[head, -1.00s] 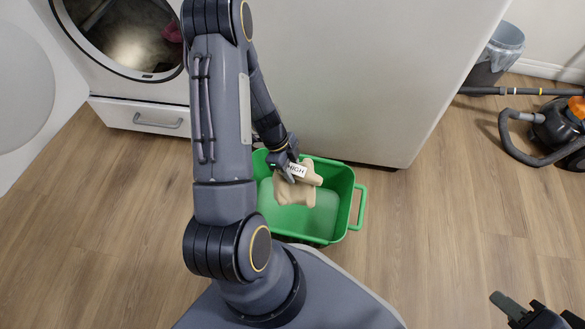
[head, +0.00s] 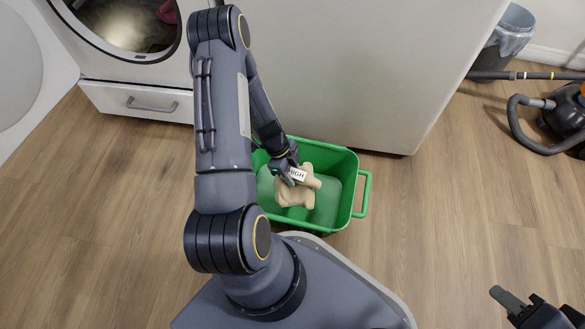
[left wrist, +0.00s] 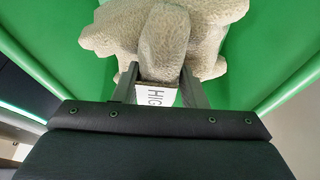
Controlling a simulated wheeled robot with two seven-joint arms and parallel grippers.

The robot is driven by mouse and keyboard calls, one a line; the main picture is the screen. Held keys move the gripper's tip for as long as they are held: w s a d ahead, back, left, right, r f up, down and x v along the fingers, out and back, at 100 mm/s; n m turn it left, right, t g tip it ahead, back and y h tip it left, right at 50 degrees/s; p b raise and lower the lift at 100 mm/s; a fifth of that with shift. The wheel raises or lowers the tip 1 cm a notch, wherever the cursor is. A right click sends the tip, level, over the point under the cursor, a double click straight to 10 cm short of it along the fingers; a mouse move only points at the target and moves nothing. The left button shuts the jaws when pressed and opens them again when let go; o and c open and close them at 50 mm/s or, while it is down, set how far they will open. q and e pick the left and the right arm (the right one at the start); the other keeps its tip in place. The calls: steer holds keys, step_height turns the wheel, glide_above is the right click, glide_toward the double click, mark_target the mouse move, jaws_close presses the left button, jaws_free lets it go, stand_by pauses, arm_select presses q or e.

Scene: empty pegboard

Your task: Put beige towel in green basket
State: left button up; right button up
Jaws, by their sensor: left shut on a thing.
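The beige towel (head: 296,191) is bunched up over the green basket (head: 340,205) in the head view. My left gripper (head: 290,170) is shut on the towel and holds it within the basket's outline. In the left wrist view the towel (left wrist: 165,40) sits between the two fingers of my left gripper (left wrist: 160,85), with the green basket walls (left wrist: 270,60) around it. Whether the towel touches the basket floor cannot be told. My right gripper (head: 508,300) shows only partly at the lower right, away from the basket; its jaw opening is unclear.
A white appliance (head: 350,70) stands right behind the basket. An open front-loading washer (head: 140,100) is at the upper left. A grey bin (head: 505,40) and a vacuum cleaner (head: 565,115) are at the right. The wooden floor (head: 440,220) right of the basket is clear.

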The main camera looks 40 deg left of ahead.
arm_select(q)
steer(key=shift+f, duration=0.3)
steer(key=o, duration=1.2)
steer(key=p+v, duration=0.3)
steer(key=v, duration=0.4)
steer(key=shift+a+r, duration=0.1)
steer(key=shift+r, duration=0.3)
